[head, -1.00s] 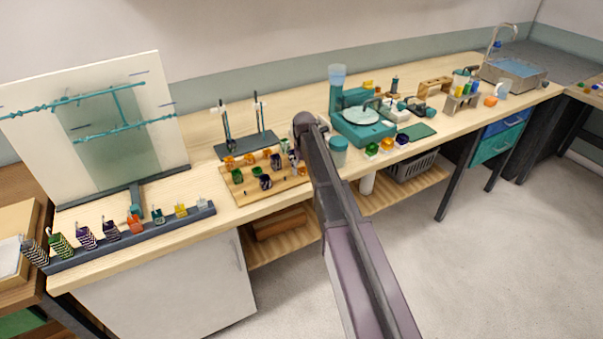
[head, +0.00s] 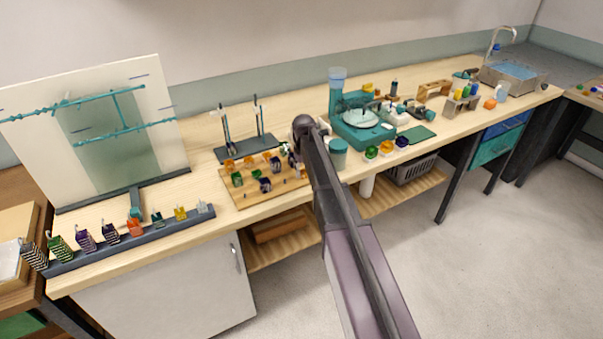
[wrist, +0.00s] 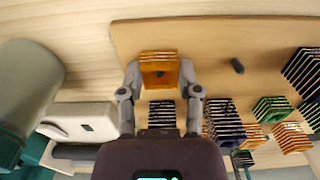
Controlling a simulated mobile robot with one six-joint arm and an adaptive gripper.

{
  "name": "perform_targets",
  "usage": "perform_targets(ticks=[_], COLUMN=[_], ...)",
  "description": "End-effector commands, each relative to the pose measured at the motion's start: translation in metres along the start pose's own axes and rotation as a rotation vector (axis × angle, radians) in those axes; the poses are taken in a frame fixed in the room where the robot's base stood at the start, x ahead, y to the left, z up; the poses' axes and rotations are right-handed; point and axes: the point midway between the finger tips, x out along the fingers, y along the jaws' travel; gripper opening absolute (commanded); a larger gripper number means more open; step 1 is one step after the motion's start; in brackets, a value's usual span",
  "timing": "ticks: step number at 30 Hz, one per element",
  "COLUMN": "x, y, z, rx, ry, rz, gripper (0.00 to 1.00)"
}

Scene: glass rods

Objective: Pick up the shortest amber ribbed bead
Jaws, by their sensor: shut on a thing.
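My gripper (wrist: 160,74) is shut on an amber ribbed bead (wrist: 158,63), with one finger against each side, in the wrist view. I cannot tell whether the bead touches the wooden board (wrist: 210,55) or is held above it. Two more amber ribbed beads (wrist: 256,137) (wrist: 291,137) sit to the lower right. In the head view, my arm largely hides the gripper at the right end of the board (head: 240,200), where several amber beads (head: 229,163) stand along its back.
Close by are dark purple ribbed beads (wrist: 222,118), a green one (wrist: 271,108) and a large dark one (wrist: 303,70). A small dark peg (wrist: 237,65) stands on the board. A teal-grey jar (wrist: 30,85) and white device (wrist: 80,122) are at left. A two-post stand (head: 247,145) is behind.

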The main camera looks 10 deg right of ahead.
Motion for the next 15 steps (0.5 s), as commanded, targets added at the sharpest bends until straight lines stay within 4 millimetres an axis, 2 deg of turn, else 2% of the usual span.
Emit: perform_targets(ticks=[15], x=[-0.034], y=[0.000], z=[0.000], rx=[0.000], ry=[0.000], rz=[0.000], gripper=[0.06])
